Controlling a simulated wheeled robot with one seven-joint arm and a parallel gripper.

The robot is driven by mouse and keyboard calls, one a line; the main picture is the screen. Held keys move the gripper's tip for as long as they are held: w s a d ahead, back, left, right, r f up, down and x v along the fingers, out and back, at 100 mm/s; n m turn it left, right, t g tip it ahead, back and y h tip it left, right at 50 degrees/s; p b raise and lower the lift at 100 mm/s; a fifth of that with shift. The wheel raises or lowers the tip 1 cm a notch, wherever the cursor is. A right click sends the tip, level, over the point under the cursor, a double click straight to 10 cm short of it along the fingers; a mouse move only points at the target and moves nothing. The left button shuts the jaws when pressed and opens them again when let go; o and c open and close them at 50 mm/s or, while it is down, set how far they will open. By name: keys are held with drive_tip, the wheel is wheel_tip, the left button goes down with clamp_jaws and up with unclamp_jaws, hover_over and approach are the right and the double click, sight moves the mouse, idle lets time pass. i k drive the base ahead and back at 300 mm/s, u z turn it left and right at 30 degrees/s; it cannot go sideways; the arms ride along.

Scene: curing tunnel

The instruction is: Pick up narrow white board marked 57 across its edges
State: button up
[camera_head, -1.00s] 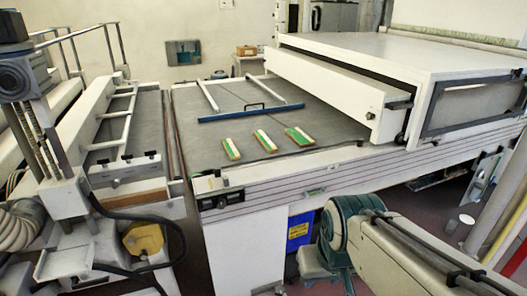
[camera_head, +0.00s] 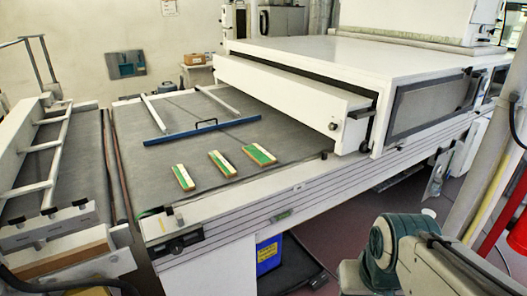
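Three small boards lie apart on the grey belt, each with white and green on top and wood-coloured edges. The left board (camera_head: 183,177) and the middle board (camera_head: 222,163) are narrow. The right board (camera_head: 259,155) looks wider, with a larger green area. No number is readable on any of them, so I cannot tell which is marked 57. Part of my arm shows at the lower right, apart from the boards. My gripper is not in view.
The grey belt (camera_head: 192,112) is bare around the boards. A blue bar (camera_head: 200,131) with a black handle lies behind them. The white tunnel housing (camera_head: 300,88) stands to the right. A blue bin (camera_head: 268,254) is below the belt's front side.

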sight(228, 172)
drive_tip(key=z, duration=0.2)
drive_tip(key=i, duration=0.7)
drive_tip(key=u, duration=0.6)
drive_tip(key=i, duration=0.75)
drive_tip(key=u, duration=0.8)
